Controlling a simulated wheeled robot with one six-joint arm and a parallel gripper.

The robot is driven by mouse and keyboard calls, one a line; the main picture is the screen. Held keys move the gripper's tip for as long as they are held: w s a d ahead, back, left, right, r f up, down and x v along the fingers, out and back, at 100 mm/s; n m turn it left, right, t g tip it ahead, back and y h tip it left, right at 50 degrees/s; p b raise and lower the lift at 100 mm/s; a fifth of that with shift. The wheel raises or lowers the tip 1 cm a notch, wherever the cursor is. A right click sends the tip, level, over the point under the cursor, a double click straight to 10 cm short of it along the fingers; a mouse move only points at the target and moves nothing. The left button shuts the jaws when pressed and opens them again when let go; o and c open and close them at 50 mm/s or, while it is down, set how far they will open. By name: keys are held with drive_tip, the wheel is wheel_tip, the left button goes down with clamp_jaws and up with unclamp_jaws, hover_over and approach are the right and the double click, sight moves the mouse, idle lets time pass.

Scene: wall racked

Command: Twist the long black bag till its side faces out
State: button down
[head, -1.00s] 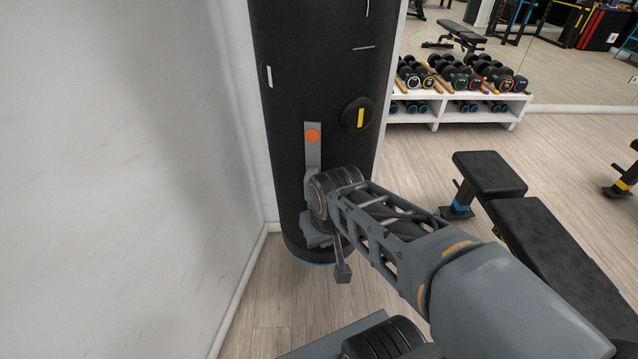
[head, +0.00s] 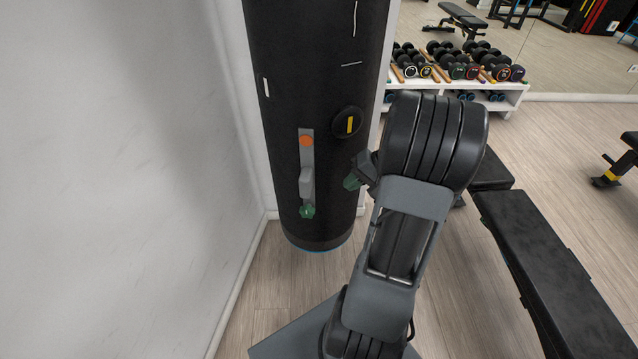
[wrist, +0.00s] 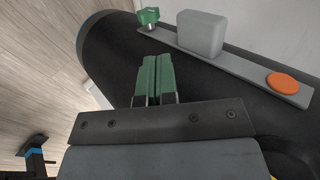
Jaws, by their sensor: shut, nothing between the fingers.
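The long black bag (head: 322,70) stands upright as a tall cylinder beside the white wall in the head view. Its front carries a grey plate (head: 307,160) with an orange button, a grey block and a green knob (head: 307,211). A black disc with a yellow bar (head: 347,122) is up and right of the plate. My gripper (head: 352,182) is at the right of the bag's lower part, level with the plate. In the wrist view my gripper's green fingers (wrist: 153,75) are shut and empty in front of the black surface, apart from the grey plate (wrist: 240,62). Contact with the bag cannot be told.
The white wall (head: 120,180) closes off the left. A black bench (head: 545,260) stands at the right. A white rack (head: 515,95) with dumbbells is behind.

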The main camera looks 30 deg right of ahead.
drive_tip(key=d, duration=0.2)
drive_tip(key=t, duration=0.1)
hover_over(319, 191)
drive_tip(key=s+a, duration=0.3)
drive_tip(key=s, duration=0.1)
drive_tip(key=shift+m, duration=0.4)
drive_tip(key=shift+d+f, duration=0.15)
drive_tip(key=shift+f, duration=1.6)
drive_tip(key=shift+d+f, duration=0.1)
drive_tip(key=shift+f, duration=1.6)
